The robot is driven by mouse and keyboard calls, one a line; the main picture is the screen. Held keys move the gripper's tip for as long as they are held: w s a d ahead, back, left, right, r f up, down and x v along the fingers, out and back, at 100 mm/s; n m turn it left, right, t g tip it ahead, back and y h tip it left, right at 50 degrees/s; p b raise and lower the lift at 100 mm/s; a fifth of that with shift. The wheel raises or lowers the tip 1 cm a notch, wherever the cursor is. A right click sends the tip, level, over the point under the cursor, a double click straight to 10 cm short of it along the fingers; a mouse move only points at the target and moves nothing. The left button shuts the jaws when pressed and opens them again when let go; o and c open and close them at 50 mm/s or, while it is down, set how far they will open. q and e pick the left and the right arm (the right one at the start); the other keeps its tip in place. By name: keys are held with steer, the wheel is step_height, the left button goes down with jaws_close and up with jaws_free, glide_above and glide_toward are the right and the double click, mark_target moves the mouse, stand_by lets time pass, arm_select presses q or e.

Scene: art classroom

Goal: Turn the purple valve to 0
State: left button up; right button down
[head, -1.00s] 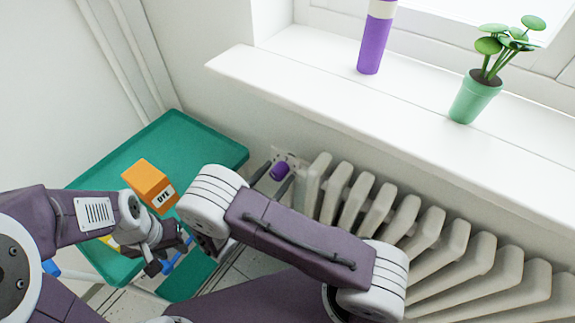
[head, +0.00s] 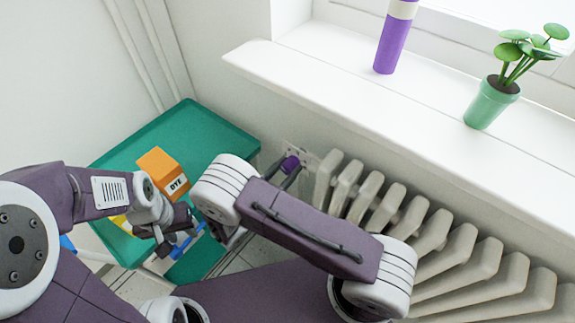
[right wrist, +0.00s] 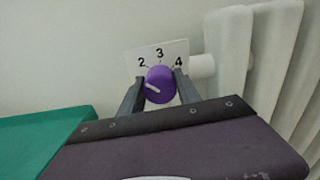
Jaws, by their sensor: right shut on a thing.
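The purple valve (head: 290,164) is on the wall by the radiator's left end. In the right wrist view it is a round purple knob (right wrist: 160,84) before a white plate (right wrist: 159,53) showing 2, 3 and 4. A short white mark on the knob points left, slightly up, below the 2. No 0 is visible; the lower plate is hidden. My right gripper (right wrist: 156,88) is shut on the knob, one dark finger on each side. My left gripper (head: 178,244) hangs over the green table; its opening is unclear.
The green table (head: 200,120) holds an orange dye box (head: 163,168). The white radiator (head: 430,240) runs right of the valve. Above it, the windowsill (head: 330,85) carries a purple bottle (head: 391,45) and a potted plant (head: 490,103).

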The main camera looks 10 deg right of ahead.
steer(key=n+p, duration=0.3)
steer(key=shift+r+n, duration=0.15)
steer(key=shift+n, duration=0.15)
steer(key=n+p, duration=0.2)
steer(key=n, duration=0.2)
steer(key=shift+n, duration=0.3)
steer(key=n+p, duration=0.1)
steer(key=n, duration=0.4)
steer(key=shift+f+p, duration=0.2)
steer(key=shift+p, duration=0.1)
steer(key=n, duration=0.4)
steer(key=shift+n+p, duration=0.3)
steer(key=shift+n, duration=0.4)
steer(key=c, duration=0.9)
jaws_free()
steer(key=shift+o, duration=0.2)
